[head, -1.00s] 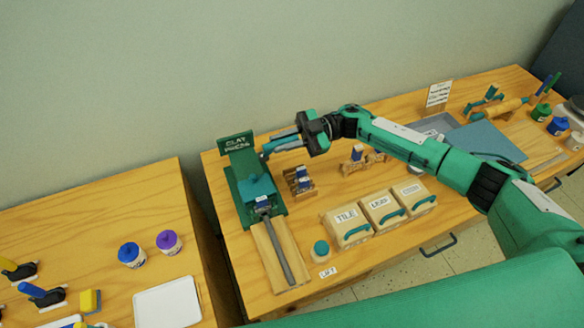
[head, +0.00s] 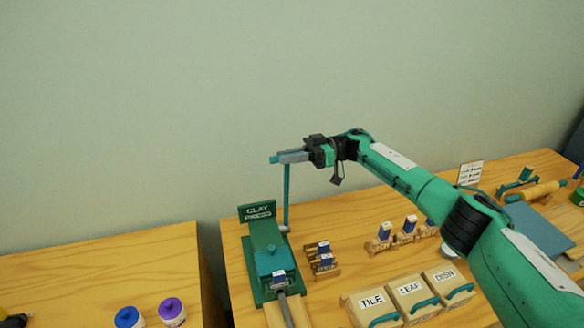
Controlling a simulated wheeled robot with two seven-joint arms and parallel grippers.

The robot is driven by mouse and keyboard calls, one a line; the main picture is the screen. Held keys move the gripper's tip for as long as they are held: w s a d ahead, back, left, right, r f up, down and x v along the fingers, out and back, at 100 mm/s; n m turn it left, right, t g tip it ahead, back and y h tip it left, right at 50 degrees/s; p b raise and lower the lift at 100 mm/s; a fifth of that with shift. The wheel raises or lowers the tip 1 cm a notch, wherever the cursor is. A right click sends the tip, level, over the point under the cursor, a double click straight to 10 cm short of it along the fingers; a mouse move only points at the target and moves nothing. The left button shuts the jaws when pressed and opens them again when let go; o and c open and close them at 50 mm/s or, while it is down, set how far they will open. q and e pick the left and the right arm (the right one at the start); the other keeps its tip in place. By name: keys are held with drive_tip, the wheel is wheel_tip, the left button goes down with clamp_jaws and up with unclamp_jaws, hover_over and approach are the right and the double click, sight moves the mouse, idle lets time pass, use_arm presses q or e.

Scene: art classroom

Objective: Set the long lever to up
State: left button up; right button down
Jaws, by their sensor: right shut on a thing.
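The green clay press (head: 257,290) stands on the wooden table, with its "CLAY PRESS" sign (head: 257,211) at the back. The long teal lever (head: 286,197) rises from a grey pivot at the right side of the press and stands about upright. My right gripper (head: 281,158) is shut on the lever's top end, well above the table. My left gripper is not in view.
Small wooden stamps with blue tops (head: 324,260) stand right of the press. Boxes labelled TILE (head: 373,302), LEAF (head: 410,291) and DISH are at the front. Paint jars (head: 172,311) stand on the left table. The wall behind is bare.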

drive_tip(key=shift+w, duration=0.1)
idle(0.4)
drive_tip(key=c, duration=1.6)
unclamp_jaws()
drive_tip(key=shift+o, duration=1.4)
drive_tip(key=shift+w+f, duration=0.1)
drive_tip(key=shift+w, duration=0.2)
drive_tip(key=shift+d, duration=0.1)
drive_tip(key=shift+d+f+b, duration=0.1)
drive_tip(key=shift+d+b, duration=0.25)
drive_tip(key=shift+d, duration=0.05)
drive_tip(key=w+d+b, duration=0.2)
drive_tip(key=d+b, duration=0.3)
drive_tip(key=d, duration=0.7)
drive_tip(key=shift+w+d, duration=0.25)
drive_tip(key=shift+w, duration=0.05)
